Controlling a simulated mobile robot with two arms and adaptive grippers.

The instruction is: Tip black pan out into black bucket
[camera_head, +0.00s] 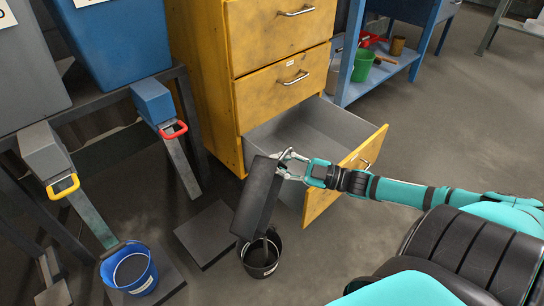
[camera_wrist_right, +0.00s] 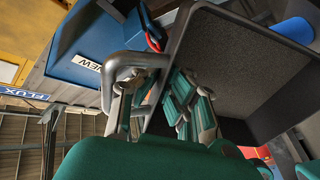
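The black pan (camera_head: 257,198), a long dark box, hangs steeply tilted in front of the open yellow drawer. Its lower end is over the black bucket (camera_head: 259,268), which stands upright on the floor with a pale label. Something dark grey shows in the bucket's mouth below the pan's end; I cannot tell what it is. My right gripper (camera_head: 291,166) is shut on the pan's metal handle, at its upper end. In the right wrist view, the fingers (camera_wrist_right: 160,105) close around the handle and the pan's speckled grey inside (camera_wrist_right: 255,65) shows. My left gripper is not in view.
A blue bucket (camera_head: 130,272) stands at the lower left on a dark plate. Another dark plate (camera_head: 207,233) lies left of the black bucket. The yellow cabinet's drawer (camera_head: 355,160) juts out just behind my right gripper. Chutes with red (camera_head: 173,130) and yellow (camera_head: 63,187) handles stand left.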

